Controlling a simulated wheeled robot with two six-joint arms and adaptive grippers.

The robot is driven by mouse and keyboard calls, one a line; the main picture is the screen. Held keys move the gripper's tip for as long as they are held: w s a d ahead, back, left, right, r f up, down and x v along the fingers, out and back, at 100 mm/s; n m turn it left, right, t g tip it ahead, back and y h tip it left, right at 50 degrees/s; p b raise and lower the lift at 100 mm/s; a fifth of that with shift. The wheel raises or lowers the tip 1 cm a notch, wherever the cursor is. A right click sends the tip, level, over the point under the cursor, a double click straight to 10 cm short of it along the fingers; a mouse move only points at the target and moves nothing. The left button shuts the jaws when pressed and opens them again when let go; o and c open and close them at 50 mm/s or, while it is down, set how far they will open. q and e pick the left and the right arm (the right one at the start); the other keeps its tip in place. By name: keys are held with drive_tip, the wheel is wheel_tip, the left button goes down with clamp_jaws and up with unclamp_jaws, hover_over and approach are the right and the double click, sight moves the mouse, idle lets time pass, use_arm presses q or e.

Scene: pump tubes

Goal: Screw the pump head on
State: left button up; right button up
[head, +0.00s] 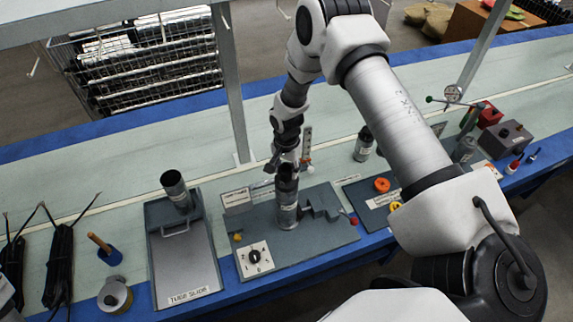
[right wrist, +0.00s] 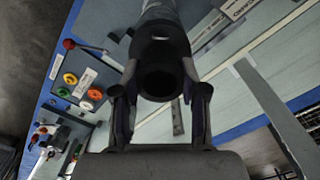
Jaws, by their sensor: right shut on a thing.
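A grey metal pump tube (head: 287,212) stands upright in the fixture on the middle station plate (head: 335,235). A dark cylindrical pump head (head: 287,174) is at the tube's top, in line with it; I cannot tell whether it is threaded on. My right gripper (head: 286,166) is above the station and shut on the pump head. In the right wrist view, its two fingers flank the dark, hollow-ended pump head (right wrist: 160,80), with the tube (right wrist: 162,12) beyond it. My left gripper is out of view.
Left of the station, a second tube (head: 175,190) stands on the tube slide (head: 190,278). A dial panel (head: 254,260) sits at the station's front left, a clamp (head: 322,203) right of the tube. Another canister (head: 363,146) and colored rings (head: 382,185) are further right.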

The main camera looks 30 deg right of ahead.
drive_tip(key=shift+m, duration=1.2)
drive_tip(key=shift+m, duration=0.7)
drive_tip(key=o, duration=1.4)
drive_tip(key=shift+c, duration=0.2)
